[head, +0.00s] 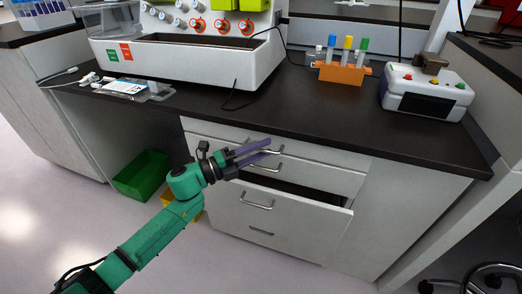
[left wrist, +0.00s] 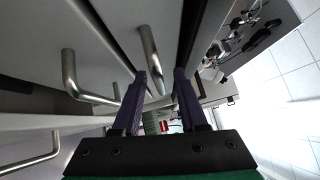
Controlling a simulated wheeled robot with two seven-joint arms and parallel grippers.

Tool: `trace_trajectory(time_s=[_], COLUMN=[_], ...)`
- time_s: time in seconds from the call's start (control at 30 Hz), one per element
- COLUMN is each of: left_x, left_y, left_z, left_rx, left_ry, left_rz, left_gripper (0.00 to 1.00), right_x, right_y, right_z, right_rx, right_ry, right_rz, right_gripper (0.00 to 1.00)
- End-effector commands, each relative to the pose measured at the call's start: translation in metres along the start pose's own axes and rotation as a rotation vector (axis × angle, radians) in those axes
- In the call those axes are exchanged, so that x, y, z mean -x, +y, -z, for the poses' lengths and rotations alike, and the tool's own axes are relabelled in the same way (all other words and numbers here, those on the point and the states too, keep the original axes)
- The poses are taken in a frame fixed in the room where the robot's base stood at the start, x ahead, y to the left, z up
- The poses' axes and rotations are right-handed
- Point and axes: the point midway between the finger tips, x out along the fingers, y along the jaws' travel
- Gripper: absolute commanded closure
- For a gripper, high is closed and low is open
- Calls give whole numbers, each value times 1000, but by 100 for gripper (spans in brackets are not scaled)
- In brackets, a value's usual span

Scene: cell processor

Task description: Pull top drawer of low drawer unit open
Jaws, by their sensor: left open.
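The low drawer unit (head: 319,180) is pale grey and stands under the black bench top. Its top drawer front (head: 325,155) looks shut and has a metal bar handle (head: 278,152). My left gripper (head: 268,147) is open at that handle, its purple fingers pointing right. In the left wrist view, a bar handle (left wrist: 149,48) lies between the spread fingertips (left wrist: 160,75); I cannot tell whether they touch it. My right gripper is not in view.
A lower drawer (head: 310,222) stands partly open, with a dark gap above its front. Green (head: 142,176) and yellow bins sit on the floor at left. The bench carries a white machine (head: 200,62), an orange tube rack (head: 342,73) and a control box (head: 424,95).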

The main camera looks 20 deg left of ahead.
Motion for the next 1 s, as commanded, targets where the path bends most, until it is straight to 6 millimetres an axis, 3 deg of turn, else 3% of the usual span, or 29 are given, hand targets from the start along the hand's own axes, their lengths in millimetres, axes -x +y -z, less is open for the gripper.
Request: trace_trajectory(time_s=[0.17, 0.27, 0.3, 1.0], left_x=[0, 0, 0, 1], left_y=[0, 0, 0, 1], left_z=[0, 0, 0, 0], left_rx=[1, 1, 1, 1], left_ry=[0, 0, -1, -1], left_rz=[-1, 0, 0, -1], left_gripper=[58, 96, 100, 100], right_x=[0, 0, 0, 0], right_y=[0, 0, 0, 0], right_z=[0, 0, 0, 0], right_rx=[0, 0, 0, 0], right_ry=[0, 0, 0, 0], right_rz=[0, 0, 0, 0], right_gripper=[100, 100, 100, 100])
